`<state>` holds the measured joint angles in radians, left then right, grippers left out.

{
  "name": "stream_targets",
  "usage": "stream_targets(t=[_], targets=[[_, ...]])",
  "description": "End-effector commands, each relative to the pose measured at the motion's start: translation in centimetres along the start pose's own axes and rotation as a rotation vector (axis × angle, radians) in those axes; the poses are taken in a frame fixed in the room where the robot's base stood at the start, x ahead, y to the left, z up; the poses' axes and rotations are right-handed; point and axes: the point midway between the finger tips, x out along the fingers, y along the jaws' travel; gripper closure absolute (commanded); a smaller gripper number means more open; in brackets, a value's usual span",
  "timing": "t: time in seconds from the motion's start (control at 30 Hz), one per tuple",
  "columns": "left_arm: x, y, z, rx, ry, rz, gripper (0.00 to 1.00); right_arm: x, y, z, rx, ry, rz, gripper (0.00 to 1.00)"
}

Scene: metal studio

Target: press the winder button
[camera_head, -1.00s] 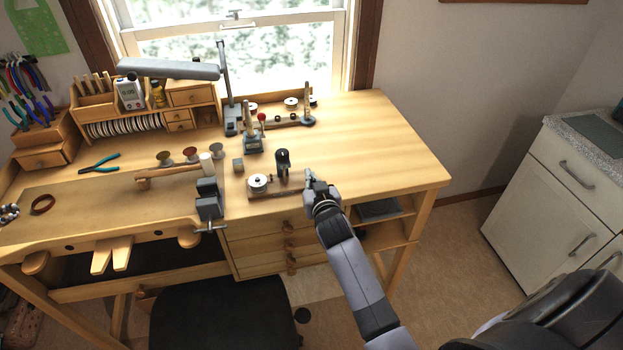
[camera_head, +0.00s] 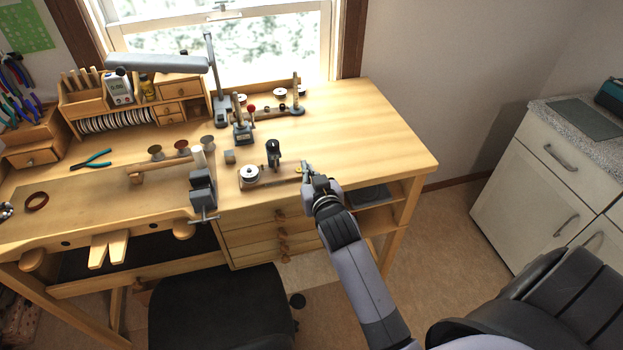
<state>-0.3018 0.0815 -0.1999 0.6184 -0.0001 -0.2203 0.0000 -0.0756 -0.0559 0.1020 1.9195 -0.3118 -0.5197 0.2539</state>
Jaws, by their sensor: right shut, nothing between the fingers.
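What looks like the winder is a low wooden base (camera_head: 272,180) near the bench's front edge. It carries a pale round spool (camera_head: 249,176) at its left and a dark upright post (camera_head: 273,153) behind its middle. My right gripper (camera_head: 306,172) is shut and empty at the base's right end, fingertips close to it. A small yellowish part shows by the fingertips. I cannot make out the button, and cannot tell whether the fingers touch anything. My left gripper is not in view.
A grey vise (camera_head: 202,190) is clamped left of the winder. A small press with a red knob (camera_head: 251,108) stands behind it. The bench top (camera_head: 370,130) at the right is clear. A black stool (camera_head: 215,310) stands in front.

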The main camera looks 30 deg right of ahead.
Motion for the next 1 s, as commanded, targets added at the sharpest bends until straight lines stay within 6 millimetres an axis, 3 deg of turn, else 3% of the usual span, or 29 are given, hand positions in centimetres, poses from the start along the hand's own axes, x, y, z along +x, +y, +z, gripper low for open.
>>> stream_targets(t=[0.23,0.8,0.93,1.0], targets=[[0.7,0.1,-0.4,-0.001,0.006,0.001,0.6,-2.4,0.0,0.0,0.0,0.001,0.0,1.0],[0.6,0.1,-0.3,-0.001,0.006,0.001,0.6,-2.5,0.0,-0.1,0.0,0.002,0.0,1.0],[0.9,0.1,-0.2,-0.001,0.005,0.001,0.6,-2.1,-0.5,2.0,-0.01,-0.031,-0.014,1.0],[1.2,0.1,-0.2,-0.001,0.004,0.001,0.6,-1.6,-1.2,5.1,-0.026,-0.079,-0.033,1.0]])
